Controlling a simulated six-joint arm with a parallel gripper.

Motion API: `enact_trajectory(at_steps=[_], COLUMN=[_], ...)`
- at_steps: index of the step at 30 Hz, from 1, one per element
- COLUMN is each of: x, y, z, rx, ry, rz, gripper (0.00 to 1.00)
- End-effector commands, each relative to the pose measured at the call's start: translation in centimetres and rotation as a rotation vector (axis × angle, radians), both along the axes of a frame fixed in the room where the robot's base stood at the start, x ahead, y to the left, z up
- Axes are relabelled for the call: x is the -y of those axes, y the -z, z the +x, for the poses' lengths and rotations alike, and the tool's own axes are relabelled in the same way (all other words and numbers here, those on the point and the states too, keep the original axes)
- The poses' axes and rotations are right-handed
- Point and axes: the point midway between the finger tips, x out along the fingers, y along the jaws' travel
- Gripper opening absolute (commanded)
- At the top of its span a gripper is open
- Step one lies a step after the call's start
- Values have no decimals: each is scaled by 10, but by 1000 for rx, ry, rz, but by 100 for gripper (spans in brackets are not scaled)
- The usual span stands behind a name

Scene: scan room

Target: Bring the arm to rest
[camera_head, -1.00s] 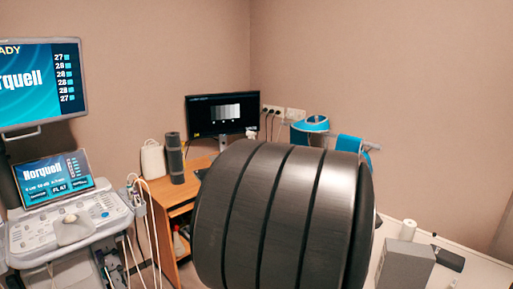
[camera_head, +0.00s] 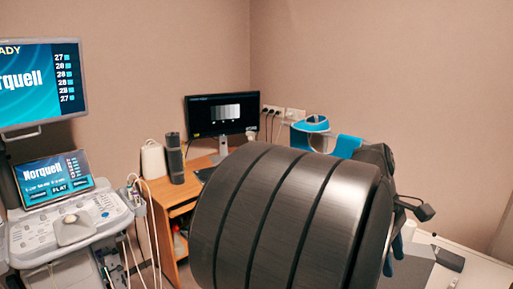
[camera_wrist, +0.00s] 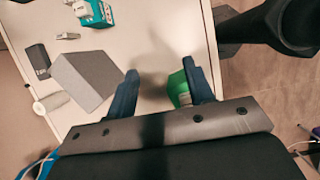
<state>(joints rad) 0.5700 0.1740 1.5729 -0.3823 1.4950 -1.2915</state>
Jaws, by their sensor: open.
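My gripper (camera_wrist: 163,88) is open, with its two dark blue fingers apart over the white table (camera_wrist: 140,45) in the wrist view. The gap between the fingers looks empty. A green object (camera_wrist: 177,89) shows beside the right finger, partly hidden by it; I cannot tell its height. In the head view my gripper (camera_head: 393,257) points down at the right, mostly hidden behind my large dark arm link.
A grey box (camera_wrist: 86,78), a white roll (camera_wrist: 51,102) and a small dark box (camera_wrist: 37,61) are on the table's left. A white and teal device (camera_wrist: 95,12) sits at the far edge. The ultrasound console (camera_head: 75,225) and desk monitor (camera_head: 222,113) stand left.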

Motion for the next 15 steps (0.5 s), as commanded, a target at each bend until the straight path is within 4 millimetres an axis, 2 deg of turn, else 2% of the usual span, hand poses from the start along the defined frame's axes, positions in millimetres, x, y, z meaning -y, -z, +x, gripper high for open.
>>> enact_trajectory(at_steps=[15], x=[23], y=[37], z=[67], rx=[-2], ry=[20], rz=[0], gripper=[48])
